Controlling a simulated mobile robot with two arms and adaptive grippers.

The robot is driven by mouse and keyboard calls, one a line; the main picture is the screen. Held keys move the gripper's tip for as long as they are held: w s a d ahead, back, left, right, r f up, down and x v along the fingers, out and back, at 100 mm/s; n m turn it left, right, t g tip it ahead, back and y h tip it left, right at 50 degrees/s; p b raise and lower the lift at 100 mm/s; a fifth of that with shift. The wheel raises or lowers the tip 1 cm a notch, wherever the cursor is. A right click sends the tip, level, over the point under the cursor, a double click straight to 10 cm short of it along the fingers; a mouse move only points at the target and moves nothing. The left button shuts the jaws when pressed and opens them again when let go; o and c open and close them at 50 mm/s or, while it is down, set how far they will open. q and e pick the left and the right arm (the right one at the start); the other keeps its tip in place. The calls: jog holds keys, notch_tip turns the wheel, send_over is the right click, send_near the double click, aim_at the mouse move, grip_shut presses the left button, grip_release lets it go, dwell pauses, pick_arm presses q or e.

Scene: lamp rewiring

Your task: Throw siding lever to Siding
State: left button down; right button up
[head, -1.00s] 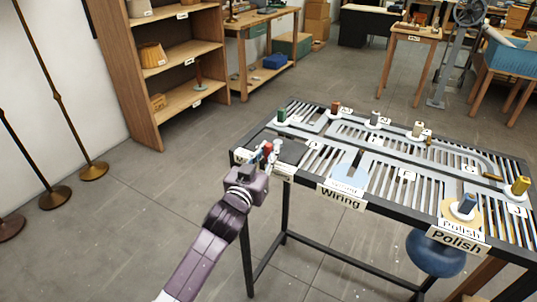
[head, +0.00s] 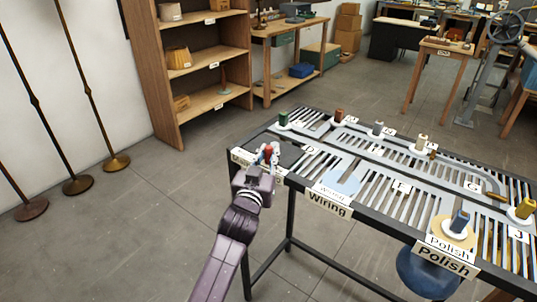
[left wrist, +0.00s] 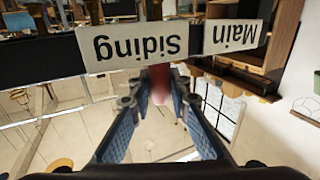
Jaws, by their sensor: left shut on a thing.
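The siding lever has a red handle (head: 268,152) and stands at the near left corner of the track table. My left gripper (head: 269,158) is at this handle. In the left wrist view the blurred red handle (left wrist: 160,84) sits between the blue-padded fingers of my left gripper (left wrist: 158,112), which are shut on it. Behind it, upside down, is a white label plate (left wrist: 135,46) reading Siding and Main. The handle is in front of the Siding part, near the division with Main. The lever's base is hidden. My right gripper is not in view.
The slatted track table (head: 345,150) carries several coloured spools on round bases, and Wiring (head: 329,203) and Polish (head: 446,260) signs. A blue stool (head: 428,278) is under its near right end. A wooden shelf (head: 215,98) stands behind. Open floor lies left of the table.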

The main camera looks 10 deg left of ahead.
pick_arm(q)
jog(key=c, duration=2.1)
grip_release()
jog(key=shift+r, duration=0.25)
jog(key=o, duration=0.3)
jog(key=shift+w+d+f, duration=0.1)
jog(key=shift+w+f, duration=0.05)
jog(key=shift+o, duration=0.2)
jog(key=s+a, duration=0.1)
jog(key=s, duration=1.1)
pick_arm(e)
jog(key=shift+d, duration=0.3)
pick_arm(q)
jog(key=shift+a, duration=0.1)
